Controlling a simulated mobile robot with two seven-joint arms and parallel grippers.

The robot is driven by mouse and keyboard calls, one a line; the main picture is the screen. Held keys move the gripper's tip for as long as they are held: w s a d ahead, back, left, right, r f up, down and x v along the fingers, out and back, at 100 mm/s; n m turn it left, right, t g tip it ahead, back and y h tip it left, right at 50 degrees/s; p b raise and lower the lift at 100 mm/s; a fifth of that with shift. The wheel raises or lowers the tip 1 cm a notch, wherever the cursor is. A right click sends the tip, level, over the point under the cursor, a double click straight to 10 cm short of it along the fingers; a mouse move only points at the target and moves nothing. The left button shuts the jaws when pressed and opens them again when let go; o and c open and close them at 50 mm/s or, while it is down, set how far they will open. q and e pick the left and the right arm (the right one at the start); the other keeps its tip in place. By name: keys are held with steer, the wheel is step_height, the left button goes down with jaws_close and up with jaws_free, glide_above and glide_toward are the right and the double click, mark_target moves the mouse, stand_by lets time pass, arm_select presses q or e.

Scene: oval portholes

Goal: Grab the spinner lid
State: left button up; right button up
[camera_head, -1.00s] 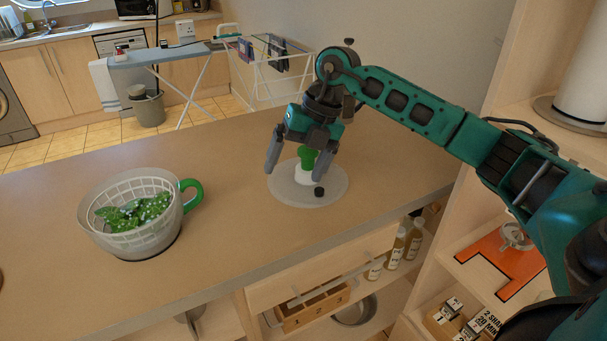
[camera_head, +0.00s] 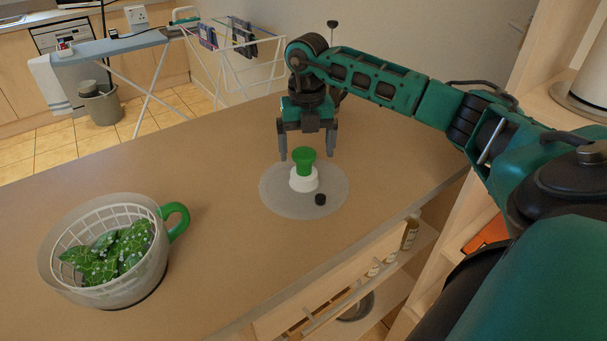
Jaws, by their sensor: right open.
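The spinner lid (camera_head: 273,197) is a translucent grey disc lying flat on the counter. It has a white hub, a green knob (camera_head: 304,160) on top and a small black knob (camera_head: 320,199) near its right side. My right gripper (camera_head: 307,157) is open, with its fingers pointing down on either side of the green knob or just behind it; I cannot tell the exact depth. It holds nothing. The spinner bowl (camera_head: 115,250), with a white basket, green leaves and a green handle, stands to the left. My left gripper is out of view.
The wooden counter (camera_head: 215,240) is clear between the bowl and the lid. Its front edge drops to open shelves (camera_head: 370,290) with bottles. A tall shelf unit (camera_head: 545,95) stands at the right. A drying rack and ironing board are behind.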

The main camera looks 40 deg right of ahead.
mark_target(303, 168)
steer(key=f, duration=0.3)
steer(key=a+f, duration=0.1)
steer(key=f, duration=0.1)
steer(key=shift+f, duration=0.3)
steer(key=c, duration=1.3)
steer(key=shift+r, duration=0.15)
step_height(303, 168, up, 20)
steer(key=shift+f+p, duration=0.1)
steer(key=shift+p, duration=0.25)
